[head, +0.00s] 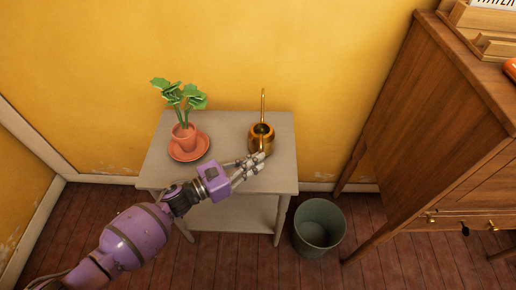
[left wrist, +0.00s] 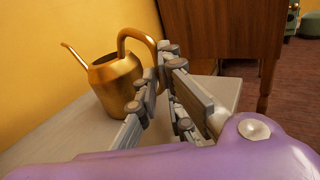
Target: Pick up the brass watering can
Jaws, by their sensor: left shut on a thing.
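The brass watering can (head: 262,135) stands upright on the right part of a small grey side table (head: 225,180). Its body (left wrist: 114,82) shows in the left wrist view, with the spout to the left and the looped handle (left wrist: 137,36) to the right. My left gripper (head: 259,158) reaches in from the left at the near side of the can. In the left wrist view its fingers (left wrist: 160,75) are shut on the can's handle, hiding its lower end. My right gripper is not in view.
A terracotta pot with a green plant (head: 184,132) stands on a saucer (head: 189,154) at the table's left. A dark bin (head: 319,229) stands on the floor to the right. A wooden cabinet (head: 440,125) rises further right. The yellow wall is behind.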

